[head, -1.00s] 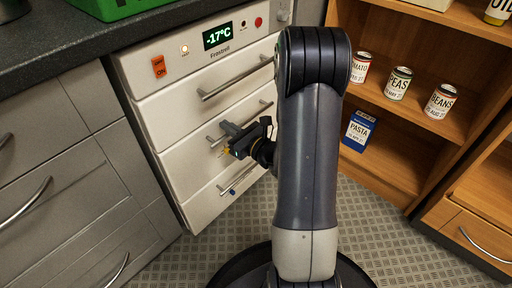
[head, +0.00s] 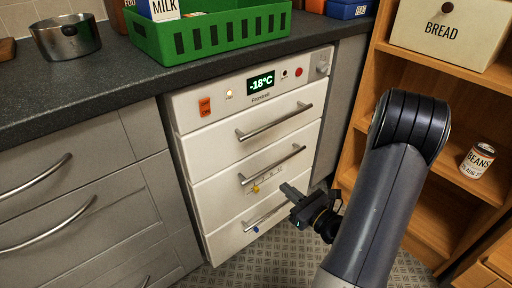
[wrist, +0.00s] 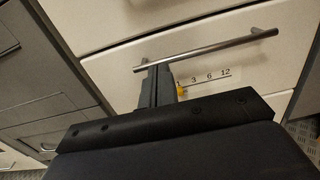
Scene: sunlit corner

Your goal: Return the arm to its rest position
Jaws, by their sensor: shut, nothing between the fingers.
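My gripper (head: 288,190) is shut and empty, in front of the right side of the white freezer (head: 188,151), between its middle and bottom drawer handles in the head view. In the wrist view, the closed fingers (wrist: 163,84) point at a white drawer front below a metal bar handle (wrist: 205,49). Whether they touch it I cannot tell. My arm is bent, its dark elbow high at the right of the head view.
The freezer display (head: 261,83) reads -18°C; all drawers look closed. A green crate (head: 215,38) and a pot (head: 66,37) stand on the dark counter. A wooden shelf (head: 455,65) holding a bread box (head: 440,32) and a beans can (head: 477,160) is at right.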

